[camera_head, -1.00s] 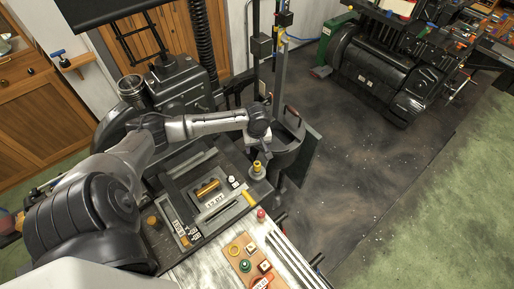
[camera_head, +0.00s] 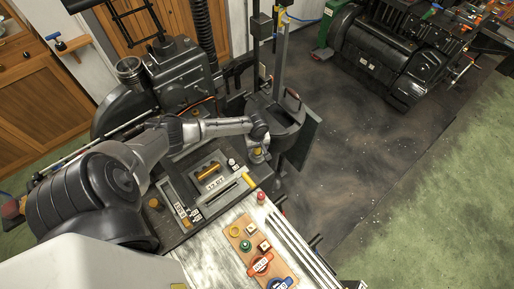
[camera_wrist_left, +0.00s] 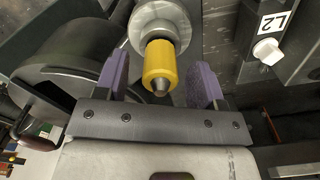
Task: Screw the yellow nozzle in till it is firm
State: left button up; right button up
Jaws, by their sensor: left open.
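The yellow nozzle (camera_wrist_left: 159,65) sits in a round grey metal fitting (camera_wrist_left: 150,18), its dark tip pointing toward the wrist camera. My left gripper (camera_wrist_left: 160,72) is open, with one purple pad on each side of the nozzle and a visible gap on both sides. In the head view the nozzle (camera_head: 257,152) is small and partly covered by my left gripper (camera_head: 258,143), at the right end of the dark machine top. How deep the nozzle's thread sits is hidden. My right gripper is not in view.
A white knob (camera_wrist_left: 267,50) beside an "L2" label lies right of the fitting. A dark plate with a brass bar (camera_head: 208,171) lies left of my gripper. A red knob (camera_head: 261,196) and a wooden board with coloured knobs (camera_head: 236,229) are nearer. Open floor lies right.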

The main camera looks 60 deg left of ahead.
pick_arm(q)
jog(key=shift+f, duration=0.5)
